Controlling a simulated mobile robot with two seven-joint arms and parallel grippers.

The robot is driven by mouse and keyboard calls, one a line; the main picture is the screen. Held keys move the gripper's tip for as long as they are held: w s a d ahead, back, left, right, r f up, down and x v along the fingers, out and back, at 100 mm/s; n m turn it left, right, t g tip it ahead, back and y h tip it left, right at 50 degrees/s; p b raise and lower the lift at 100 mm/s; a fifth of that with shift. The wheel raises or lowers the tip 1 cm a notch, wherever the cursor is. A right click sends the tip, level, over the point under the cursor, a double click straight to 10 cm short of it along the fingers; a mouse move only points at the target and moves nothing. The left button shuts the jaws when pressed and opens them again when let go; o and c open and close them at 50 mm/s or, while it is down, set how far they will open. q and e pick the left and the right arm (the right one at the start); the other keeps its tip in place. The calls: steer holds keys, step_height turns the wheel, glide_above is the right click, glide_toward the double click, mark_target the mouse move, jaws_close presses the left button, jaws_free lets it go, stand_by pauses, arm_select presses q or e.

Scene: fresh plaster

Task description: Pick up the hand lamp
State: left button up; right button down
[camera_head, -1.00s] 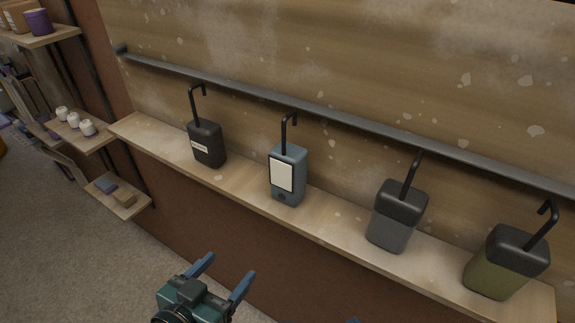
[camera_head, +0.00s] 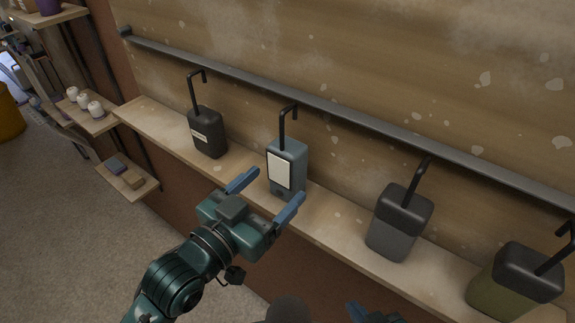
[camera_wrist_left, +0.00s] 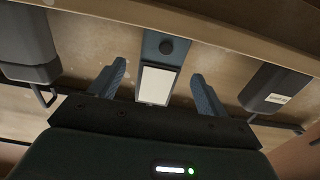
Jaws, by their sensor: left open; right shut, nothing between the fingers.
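The hand lamp (camera_head: 287,166) is a blue-grey box with a white lit-looking panel, a round dark knob below it and a black hook on top. It stands upright on the wooden shelf (camera_head: 331,209). My left gripper (camera_head: 267,192) is open and empty, just in front of the lamp's lower part, with its fingers pointing at it. In the left wrist view, which is upside down, the lamp (camera_wrist_left: 158,75) shows between the two spread fingers (camera_wrist_left: 158,70); contact cannot be made out. My right gripper (camera_head: 370,314) shows only partly at the bottom edge, shut and away from the lamp.
A black hooked container (camera_head: 207,133) with a label stands left of the lamp. A grey and black one (camera_head: 399,222) and a green and black one (camera_head: 512,283) stand to the right. A metal rail (camera_head: 330,106) runs along the wall behind. Gaps separate the containers.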

mark_target(280, 183)
arm_select(q)
steer(key=x, duration=0.5)
steer(key=shift+w+d+f+p, duration=0.1)
steer(key=shift+f+p, duration=0.15)
steer(key=shift+p, duration=0.15)
steer(key=shift+c, duration=0.3)
steer(key=c, duration=1.2)
steer(key=shift+o, duration=0.2)
